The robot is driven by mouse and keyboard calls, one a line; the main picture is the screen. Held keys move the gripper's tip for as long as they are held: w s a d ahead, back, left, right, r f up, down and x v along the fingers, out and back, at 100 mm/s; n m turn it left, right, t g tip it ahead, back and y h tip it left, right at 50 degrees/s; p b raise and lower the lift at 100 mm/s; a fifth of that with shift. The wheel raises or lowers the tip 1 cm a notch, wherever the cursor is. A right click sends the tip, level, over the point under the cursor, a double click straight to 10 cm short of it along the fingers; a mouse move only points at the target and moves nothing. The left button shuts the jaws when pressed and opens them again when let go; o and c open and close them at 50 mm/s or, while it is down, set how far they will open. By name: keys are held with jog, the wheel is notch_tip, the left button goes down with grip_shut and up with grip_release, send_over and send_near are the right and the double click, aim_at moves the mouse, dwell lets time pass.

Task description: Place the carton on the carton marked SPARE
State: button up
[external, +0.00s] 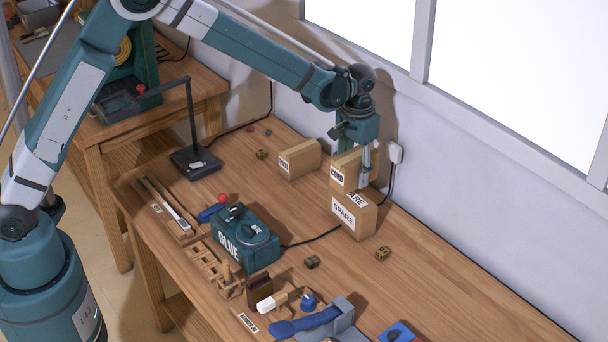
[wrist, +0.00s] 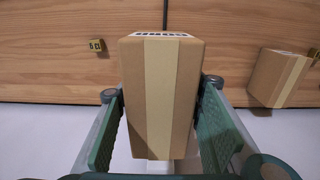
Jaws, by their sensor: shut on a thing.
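My gripper (external: 366,172) is shut on a brown carton (external: 344,171) with a white label, hard to read, on its end. In the wrist view the held carton (wrist: 160,95) fills the middle, upright between the two fingers (wrist: 160,92). The carton marked SPARE (external: 344,217) stands on the bench directly below the held one, with labels on its front and top. The held carton overlaps part of its top; I cannot tell whether they touch. In the wrist view the SPARE carton is hidden.
Another labelled carton (external: 300,160) stands to the left by the wall; a carton also shows at right in the wrist view (wrist: 278,78). A teal GLUE box (external: 244,240), small blocks (external: 383,253) and tools lie nearer. A cable runs along the bench. The bench's right side is mostly clear.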

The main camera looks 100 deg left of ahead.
aim_at(355, 155)
jog(key=shift+f, duration=0.5)
jog(key=shift+f, duration=0.1)
jog(key=shift+f, duration=1.75)
jog(key=shift+f, duration=0.15)
jog(key=o, duration=1)
notch_tip(355, 155, up, 12)
jog(key=shift+r, duration=0.15)
